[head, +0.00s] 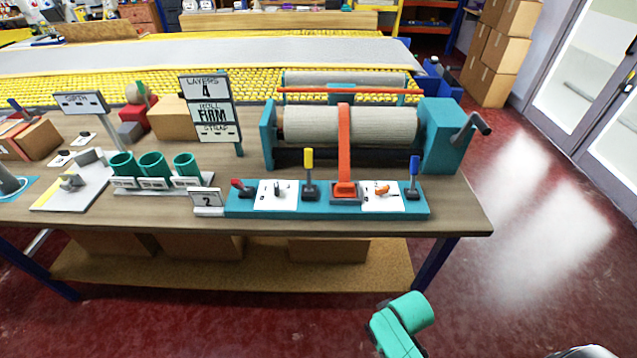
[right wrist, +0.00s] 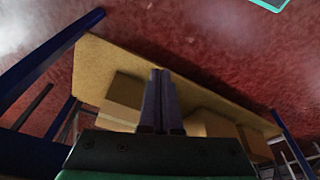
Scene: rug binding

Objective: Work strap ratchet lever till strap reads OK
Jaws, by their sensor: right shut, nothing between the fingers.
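An orange-red strap (head: 344,140) runs down over the pale rolled rug (head: 300,125) to a red and grey ratchet block (head: 345,192) on the teal control strip (head: 240,203). A separate ratchet lever cannot be told apart there. The sign (head: 212,112) reads LAYERS 4 and ROLL FIRM; its STRAP row shows no readable value, and no OK is seen. In the right wrist view my right gripper (right wrist: 161,80) is shut and empty, facing the boxes on the low shelf. In the head view only a green part of my right arm shows, in front of the table. My left gripper is not in view.
The strip also carries a red lever (head: 240,187), a yellow lever (head: 308,170) and a blue lever (head: 414,175). A crank handle (head: 475,125) sticks out right of the roller. Green cups (head: 153,165) stand left. The floor right of the table (head: 475,220) is clear.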

